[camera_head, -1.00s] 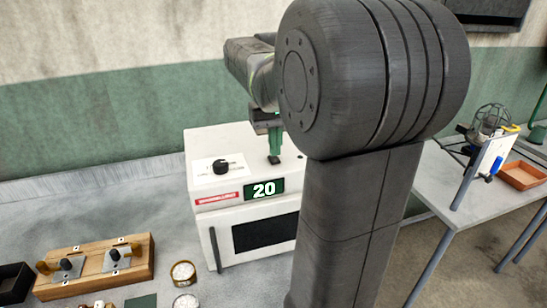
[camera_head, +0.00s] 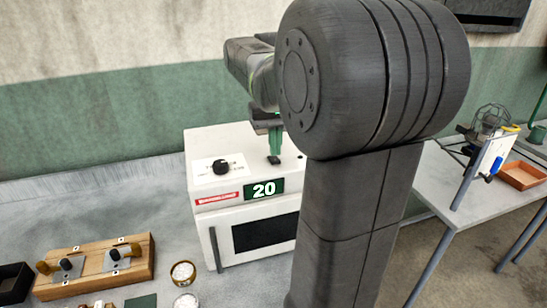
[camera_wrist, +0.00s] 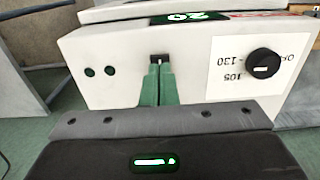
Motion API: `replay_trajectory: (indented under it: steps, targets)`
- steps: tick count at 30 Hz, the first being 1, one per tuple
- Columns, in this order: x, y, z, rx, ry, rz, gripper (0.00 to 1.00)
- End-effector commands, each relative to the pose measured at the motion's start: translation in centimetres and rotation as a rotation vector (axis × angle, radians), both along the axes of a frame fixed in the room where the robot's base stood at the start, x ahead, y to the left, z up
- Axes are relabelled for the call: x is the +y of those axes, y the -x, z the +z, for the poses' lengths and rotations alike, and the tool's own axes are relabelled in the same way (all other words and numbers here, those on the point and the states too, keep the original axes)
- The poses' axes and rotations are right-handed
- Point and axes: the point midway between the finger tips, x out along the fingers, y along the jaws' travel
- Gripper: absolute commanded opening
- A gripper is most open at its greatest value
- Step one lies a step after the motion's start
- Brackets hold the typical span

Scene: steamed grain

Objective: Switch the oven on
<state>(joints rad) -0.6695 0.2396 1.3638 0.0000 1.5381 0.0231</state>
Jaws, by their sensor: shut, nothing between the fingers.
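The oven (camera_head: 205,232) is a white box on the grey floor or bench; its closed door has a dark window. Its display (camera_head: 264,189) reads 20. A black knob (camera_head: 221,167) sits on a printed white panel on top, and also shows in the wrist view (camera_wrist: 264,62). A small dark switch (camera_head: 274,160) sits on the oven top; it shows at the fingertips in the wrist view (camera_wrist: 160,58). My gripper (camera_wrist: 160,68) has green fingers, shut and empty, right at the switch. I cannot tell whether they touch.
A side table (camera_head: 450,185) with a reddish tray (camera_head: 524,176) stands right. My arm hides the oven's right side.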

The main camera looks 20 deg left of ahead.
Motion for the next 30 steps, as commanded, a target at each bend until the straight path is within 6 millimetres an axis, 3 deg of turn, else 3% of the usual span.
replay_trajectory:
  steps: [30]
  targets:
    - [0.0, 0.0, -1.3, 0.001, 0.001, 0.000, 0.00]
